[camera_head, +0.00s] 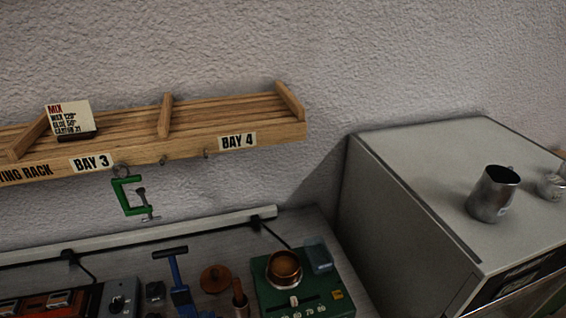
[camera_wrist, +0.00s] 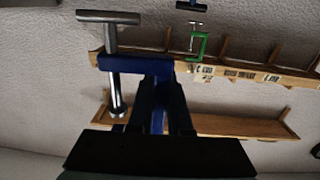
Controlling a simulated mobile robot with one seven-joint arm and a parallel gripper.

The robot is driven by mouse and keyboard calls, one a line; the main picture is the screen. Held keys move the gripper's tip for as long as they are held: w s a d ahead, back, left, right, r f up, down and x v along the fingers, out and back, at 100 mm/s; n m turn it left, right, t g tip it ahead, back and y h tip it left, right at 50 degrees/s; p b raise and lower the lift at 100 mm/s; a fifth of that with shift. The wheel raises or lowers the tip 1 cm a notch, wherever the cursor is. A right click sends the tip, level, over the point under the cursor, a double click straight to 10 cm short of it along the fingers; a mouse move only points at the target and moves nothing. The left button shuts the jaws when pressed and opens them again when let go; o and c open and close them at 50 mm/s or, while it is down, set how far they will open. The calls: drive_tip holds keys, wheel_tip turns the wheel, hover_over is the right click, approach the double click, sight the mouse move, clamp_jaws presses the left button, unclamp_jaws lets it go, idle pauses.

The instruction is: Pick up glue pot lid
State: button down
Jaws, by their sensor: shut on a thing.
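A round reddish-brown lid with a small knob, which looks like the glue pot lid (camera_head: 215,279), lies on the bench in the head view. The copper-coloured glue pot (camera_head: 284,268) sits open on a green heater unit (camera_head: 310,303) to its right. My gripper (camera_wrist: 160,95) shows only in the wrist view. Its dark fingers are shut on a blue clamp (camera_wrist: 135,63) with a silver screw and T-bar. The lid and pot are not seen in the wrist view.
A wooden rack (camera_head: 190,127) with a card stands on the wall, and a green clamp (camera_head: 127,196) hangs below it. A metal jug (camera_head: 493,194) stands on the grey cabinet (camera_head: 410,190).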

drive_tip(key=d+f+m+h, duration=0.1)
drive_tip(key=d+f, duration=0.2)
drive_tip(key=f, duration=0.4)
drive_tip(key=w+d+f+m+h, duration=0.1)
drive_tip(key=d+f, duration=0.3)
drive_tip(key=f, duration=0.4)
drive_tip(key=d+f+m+h, duration=0.1)
drive_tip(key=d+f+h, duration=0.1)
drive_tip(key=d+f, duration=0.2)
wheel_tip(320, 180, down, 4)
drive_tip(key=shift+w+r+t, duration=0.2)
drive_tip(key=shift+r+t, duration=0.05)
drive_tip(key=shift+t, duration=0.05)
drive_tip(key=shift+d, duration=0.15)
